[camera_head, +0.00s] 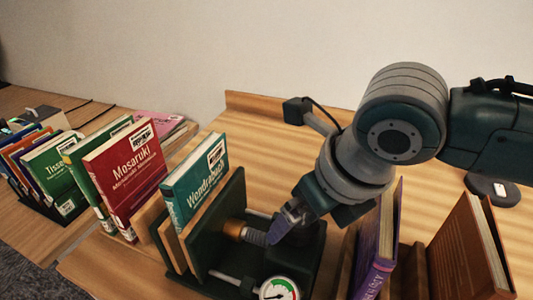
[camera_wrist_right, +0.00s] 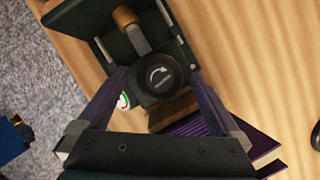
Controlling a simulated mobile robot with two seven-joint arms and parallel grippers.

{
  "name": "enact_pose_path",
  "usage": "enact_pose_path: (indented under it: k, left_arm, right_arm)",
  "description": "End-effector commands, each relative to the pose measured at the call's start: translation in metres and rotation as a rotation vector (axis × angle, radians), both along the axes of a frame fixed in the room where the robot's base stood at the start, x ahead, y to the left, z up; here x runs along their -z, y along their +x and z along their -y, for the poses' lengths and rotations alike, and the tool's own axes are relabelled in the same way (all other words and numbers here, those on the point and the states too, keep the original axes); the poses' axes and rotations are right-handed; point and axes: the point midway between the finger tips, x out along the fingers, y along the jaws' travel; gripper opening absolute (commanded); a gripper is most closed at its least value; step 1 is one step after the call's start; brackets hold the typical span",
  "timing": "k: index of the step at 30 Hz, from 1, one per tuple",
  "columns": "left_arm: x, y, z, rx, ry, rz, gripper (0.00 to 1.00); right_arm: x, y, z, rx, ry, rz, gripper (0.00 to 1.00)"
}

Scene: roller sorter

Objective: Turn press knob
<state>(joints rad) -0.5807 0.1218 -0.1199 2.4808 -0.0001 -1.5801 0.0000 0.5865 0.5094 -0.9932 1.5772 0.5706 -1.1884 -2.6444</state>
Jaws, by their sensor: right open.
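The press knob (camera_wrist_right: 158,77) is a round black disc with a white curved arrow, seen face-on in the right wrist view. In the head view it is hidden behind my right gripper. My right gripper (camera_head: 283,226) is open, with its purple fingers on either side of the knob in the wrist view; I cannot tell whether they touch it. A brass-coloured tip and screw (camera_head: 250,234) join the plate to the knob side. My left gripper is not in view.
A round gauge (camera_head: 279,289) with a green and red dial sits at the front of the press. A purple book (camera_head: 378,245) and a brown book (camera_head: 466,250) stand close on the right. A red book (camera_head: 128,172) and several others stand left.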

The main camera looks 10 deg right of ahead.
Motion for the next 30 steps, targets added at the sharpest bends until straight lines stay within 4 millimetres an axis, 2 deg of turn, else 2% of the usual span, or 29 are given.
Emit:
enact_pose_path:
  k: [5,27,30]
  left_arm:
    - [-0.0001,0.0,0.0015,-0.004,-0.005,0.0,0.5]
    - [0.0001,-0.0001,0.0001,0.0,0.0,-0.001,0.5]
    - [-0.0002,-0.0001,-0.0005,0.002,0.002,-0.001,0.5]
  right_arm:
    - [-0.0002,0.0,-0.0001,0.0,0.0,0.0,1.0]
    - [-0.0007,0.0,0.0,0.001,0.0,0.0,0.17]
    - [-0.0008,0.0,-0.0001,0.002,0.001,0.0,0.15]
